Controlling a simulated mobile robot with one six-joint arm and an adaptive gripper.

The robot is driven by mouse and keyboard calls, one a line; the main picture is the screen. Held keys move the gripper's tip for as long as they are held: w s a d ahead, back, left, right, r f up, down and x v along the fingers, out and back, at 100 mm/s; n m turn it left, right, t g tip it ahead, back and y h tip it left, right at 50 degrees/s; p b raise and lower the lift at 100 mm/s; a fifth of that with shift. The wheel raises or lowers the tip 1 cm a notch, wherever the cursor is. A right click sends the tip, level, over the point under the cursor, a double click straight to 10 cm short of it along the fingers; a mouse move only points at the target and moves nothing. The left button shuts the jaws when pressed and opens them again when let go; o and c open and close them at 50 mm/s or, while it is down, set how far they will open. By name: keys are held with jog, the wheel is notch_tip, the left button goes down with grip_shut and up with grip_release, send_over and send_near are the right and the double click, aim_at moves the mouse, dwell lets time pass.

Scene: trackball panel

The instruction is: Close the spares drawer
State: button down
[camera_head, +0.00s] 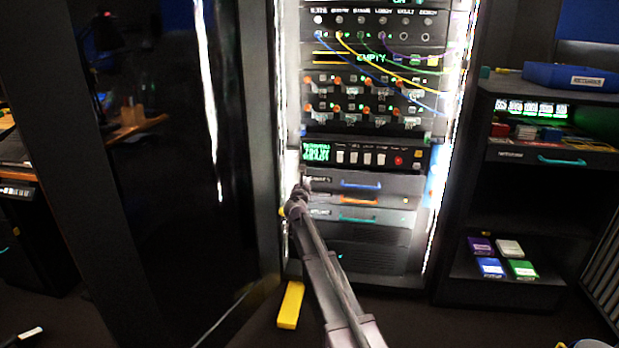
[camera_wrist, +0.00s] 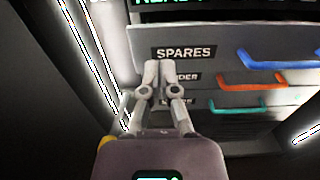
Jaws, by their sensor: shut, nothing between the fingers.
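The spares drawer (camera_wrist: 222,48) is a grey front with a black SPARES label and a blue handle (camera_wrist: 270,62). In the head view it is the top drawer (camera_head: 400,183) of the stack, low in the rack. I cannot tell exactly how far it stands out. Contact cannot be made out. In the head view my gripper (camera_head: 303,186) is at the left end of the stack and hides part of it.
Below are drawers with an orange handle (camera_head: 358,200) and a teal handle (camera_head: 358,218). A dark open door or panel (camera_head: 170,170) stands left of the rack. A yellow block (camera_head: 290,305) lies on the floor. A shelf unit (camera_head: 480,215) stands at right.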

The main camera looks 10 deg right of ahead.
jog(key=v, duration=0.6)
jog(key=c, duration=1.4)
grip_release()
jog(key=c, duration=0.7)
grip_release()
jog(key=shift+d, duration=0.15)
jog(key=s+d+m+g+h, duration=0.1)
jog(key=d+m, duration=0.3)
jog(key=m, duration=0.3)
jog(key=s+d+f+m+g+h+p, duration=0.1)
jog(key=s+d+m+g+h, duration=0.1)
jog(key=d+m, duration=0.3)
jog(key=s+d+m+g+h, duration=0.1)
jog(key=d+m, duration=0.3)
jog(key=m, duration=0.5)
jog(key=shift+s+d+f+m+g+h+p, duration=0.3)
jog(key=shift+d+m+g+h+p, duration=0.1)
jog(key=shift+g, duration=0.2)
